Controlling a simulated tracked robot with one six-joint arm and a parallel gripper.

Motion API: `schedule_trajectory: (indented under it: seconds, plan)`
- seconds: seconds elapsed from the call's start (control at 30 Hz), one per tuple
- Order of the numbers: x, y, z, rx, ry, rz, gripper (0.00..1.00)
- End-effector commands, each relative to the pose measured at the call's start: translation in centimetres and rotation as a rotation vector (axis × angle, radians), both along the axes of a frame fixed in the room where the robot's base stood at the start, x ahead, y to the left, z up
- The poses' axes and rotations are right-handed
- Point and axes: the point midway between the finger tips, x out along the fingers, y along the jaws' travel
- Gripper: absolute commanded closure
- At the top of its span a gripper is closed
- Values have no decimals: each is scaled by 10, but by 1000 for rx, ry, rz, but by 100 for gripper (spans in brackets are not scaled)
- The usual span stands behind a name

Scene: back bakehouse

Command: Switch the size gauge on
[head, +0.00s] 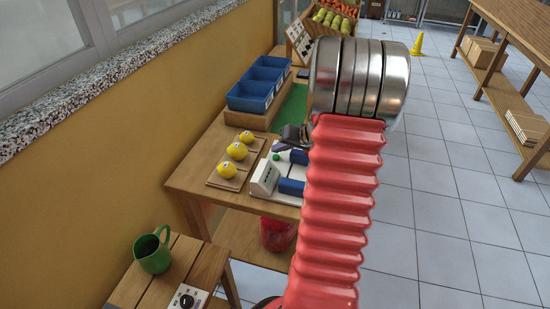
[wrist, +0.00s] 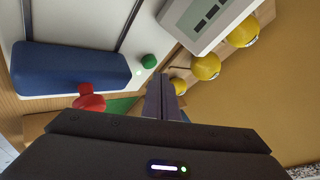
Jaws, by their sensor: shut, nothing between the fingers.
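The size gauge is a white base with blue padded blocks and a grey box with dark display bars; in the head view its box (head: 265,178) faces left on the wooden table, the rest partly hidden by my arm. In the wrist view the blue block (wrist: 70,68), the display box (wrist: 208,18), a round green button (wrist: 148,61) and a red knob (wrist: 88,98) show. The green button also shows in the head view (head: 276,157). My gripper (wrist: 159,80) is shut and empty, its purple fingertips close to the green button; whether they touch it I cannot tell.
Yellow lemons (head: 237,151) sit in a row on a board beside the gauge. Blue bins (head: 258,84) stand behind. The tiled floor (head: 430,190) at right is open.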

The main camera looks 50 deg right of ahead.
Motion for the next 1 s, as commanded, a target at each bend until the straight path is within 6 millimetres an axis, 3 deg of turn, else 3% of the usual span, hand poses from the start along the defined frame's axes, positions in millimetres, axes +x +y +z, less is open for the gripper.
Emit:
schedule_trajectory:
  seconds: [0.63,1.0]
  plan:
    - [0,-1,47,-2,-2,0,100]
    - [0,0,49,0,-1,-1,100]
